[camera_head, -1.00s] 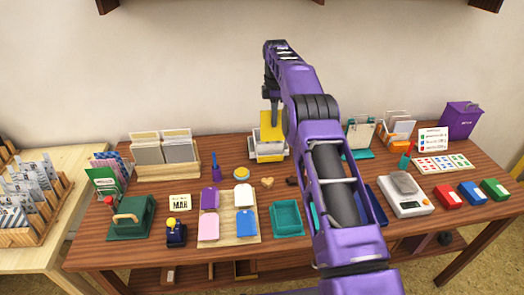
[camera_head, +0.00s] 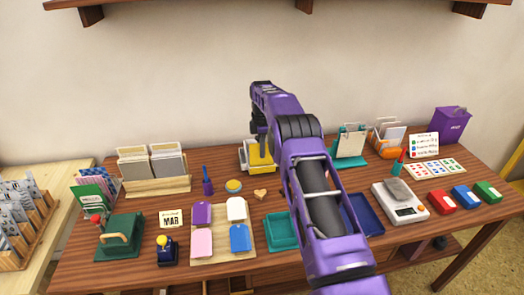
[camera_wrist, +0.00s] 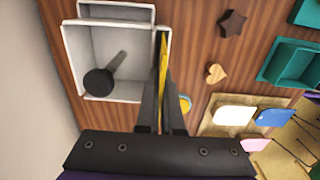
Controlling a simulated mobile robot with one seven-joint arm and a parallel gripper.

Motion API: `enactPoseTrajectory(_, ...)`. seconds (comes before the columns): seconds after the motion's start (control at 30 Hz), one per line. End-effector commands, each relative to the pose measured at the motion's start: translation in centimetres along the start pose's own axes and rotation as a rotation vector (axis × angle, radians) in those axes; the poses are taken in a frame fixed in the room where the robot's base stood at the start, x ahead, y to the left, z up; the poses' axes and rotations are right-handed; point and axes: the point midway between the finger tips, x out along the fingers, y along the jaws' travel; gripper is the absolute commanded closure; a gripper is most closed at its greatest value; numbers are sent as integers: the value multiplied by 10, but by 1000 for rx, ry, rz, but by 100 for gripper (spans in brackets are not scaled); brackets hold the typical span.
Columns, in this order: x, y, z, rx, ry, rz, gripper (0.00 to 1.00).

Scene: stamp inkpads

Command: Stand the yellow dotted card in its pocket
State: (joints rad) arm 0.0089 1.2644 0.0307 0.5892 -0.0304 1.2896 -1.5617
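The yellow card (camera_head: 260,154) stands upright at the front of a white organiser (camera_head: 243,160) at the back middle of the table. Its dots are too small to see. In the wrist view the card (camera_wrist: 163,62) shows edge-on between the two dark fingers of my gripper (camera_wrist: 164,72), which is shut on it. The card is lined up with the narrow pocket on the right side of the white organiser (camera_wrist: 72,58). How deep it sits is hidden by the fingers. My gripper (camera_head: 258,128) is partly hidden by my arm in the head view.
A dark round-ended object (camera_wrist: 98,82) stands in the organiser's large compartment. A yellow-topped round tin (camera_head: 233,186) and a wooden heart (camera_head: 260,194) lie close in front. A card rack (camera_head: 150,186) stands left, and a teal clip stand (camera_head: 350,162) right.

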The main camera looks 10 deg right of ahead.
Motion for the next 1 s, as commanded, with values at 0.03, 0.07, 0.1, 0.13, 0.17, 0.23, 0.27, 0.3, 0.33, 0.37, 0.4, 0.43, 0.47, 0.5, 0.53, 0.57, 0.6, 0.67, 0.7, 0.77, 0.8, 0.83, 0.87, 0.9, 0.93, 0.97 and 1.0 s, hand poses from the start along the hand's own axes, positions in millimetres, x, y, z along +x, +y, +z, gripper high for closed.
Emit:
enactPoseTrajectory(0.03,-1,0,0,0,0,2,100)
enactPoseTrajectory(0.07,-1,0,0,0,0,2,100)
enactPoseTrajectory(0.1,-1,0,0,0,0,2,100)
enactPoseTrajectory(0.13,-1,0,0,0,0,2,100)
enactPoseTrajectory(0.17,-1,0,0,0,0,2,100)
enactPoseTrajectory(0.23,0,0,0,0,0,1,100)
enactPoseTrajectory(0.27,1,0,0,0,0,1,100)
enactPoseTrajectory(0.3,3,0,0,0,0,1,100)
enactPoseTrajectory(0.33,1,0,0,0,0,2,91)
enactPoseTrajectory(0.37,1,0,0,0,0,2,86)
enactPoseTrajectory(0.4,1,0,0,0,0,2,79)
enactPoseTrajectory(0.43,1,0,0,0,0,2,73)
enactPoseTrajectory(0.47,1,0,0,0,0,2,68)
enactPoseTrajectory(0.5,1,0,0,0,0,2,67)
enactPoseTrajectory(0.53,1,0,0,0,0,2,67)
enactPoseTrajectory(0.57,1,0,0,0,0,2,67)
enactPoseTrajectory(0.6,1,0,0,0,0,2,67)
enactPoseTrajectory(0.67,1,0,0,0,0,2,67)
enactPoseTrajectory(0.7,1,0,0,0,0,2,67)
enactPoseTrajectory(0.77,0,0,0,0,0,2,67)
enactPoseTrajectory(0.8,-2,0,0,0,0,2,67)
enactPoseTrajectory(0.83,-4,1,0,0,0,2,67)
enactPoseTrajectory(0.87,-6,1,0,0,0,3,67)
enactPoseTrajectory(0.9,-11,1,0,0,0,3,67)
enactPoseTrajectory(0.93,-16,1,0,0,0,4,67)
enactPoseTrajectory(0.97,-22,1,0,0,0,6,67)
enactPoseTrajectory(1.0,-30,1,0,0,0,6,67)
